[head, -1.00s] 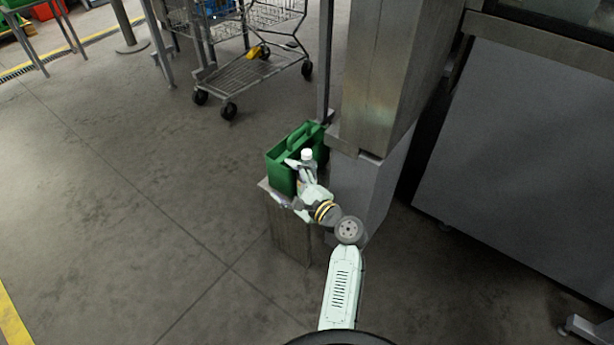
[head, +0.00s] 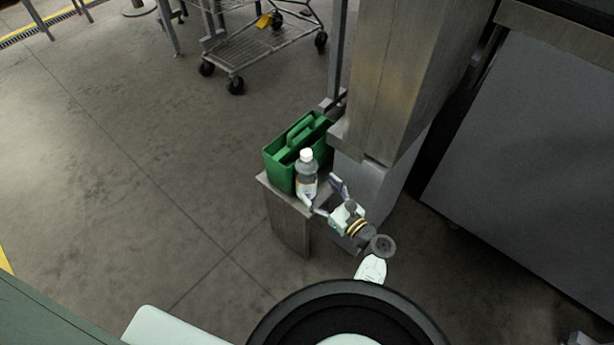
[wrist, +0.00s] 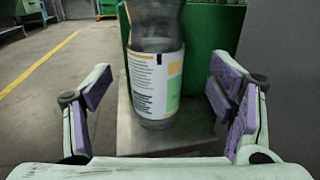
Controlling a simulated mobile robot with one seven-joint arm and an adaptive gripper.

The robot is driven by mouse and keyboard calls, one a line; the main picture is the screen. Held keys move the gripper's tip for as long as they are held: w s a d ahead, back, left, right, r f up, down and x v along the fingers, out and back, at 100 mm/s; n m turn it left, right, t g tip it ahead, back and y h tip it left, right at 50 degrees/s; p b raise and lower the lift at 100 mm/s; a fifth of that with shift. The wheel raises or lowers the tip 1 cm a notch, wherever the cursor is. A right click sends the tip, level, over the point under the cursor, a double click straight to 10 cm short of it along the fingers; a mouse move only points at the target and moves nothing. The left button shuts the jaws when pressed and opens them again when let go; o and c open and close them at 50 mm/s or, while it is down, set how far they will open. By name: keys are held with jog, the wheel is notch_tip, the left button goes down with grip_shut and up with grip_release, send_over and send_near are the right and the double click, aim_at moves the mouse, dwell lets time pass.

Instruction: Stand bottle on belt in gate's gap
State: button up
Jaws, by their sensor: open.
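A clear bottle (head: 306,174) with a white cap and a white label stands upright on a small metal stand (head: 288,218), in front of a green caddy. In the wrist view the bottle (wrist: 154,70) stands between the two purple-padded fingers, apart from both, with its cap out of frame. My gripper (head: 325,196) is open and empty, close to the bottle on its near right side. The belt and the gate's gap cannot be made out in these frames.
The green caddy (head: 296,145) with a handle sits on the stand just behind the bottle. A metal column (head: 390,80) rises close on the right. A shopping cart (head: 262,45) stands at the back. Open floor lies to the left.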

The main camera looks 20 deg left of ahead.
aim_at(313, 185)
jog(key=x, duration=0.2)
jog(key=p+x, duration=0.1)
jog(key=x, duration=0.2)
jog(key=shift+s+a+r, duration=0.15)
jog(key=shift+s, duration=0.1)
jog(key=shift+w+a, duration=0.25)
jog(key=shift+a, duration=0.1)
jog(key=shift+c, duration=0.5)
jog(key=c, duration=1.6)
grip_shut()
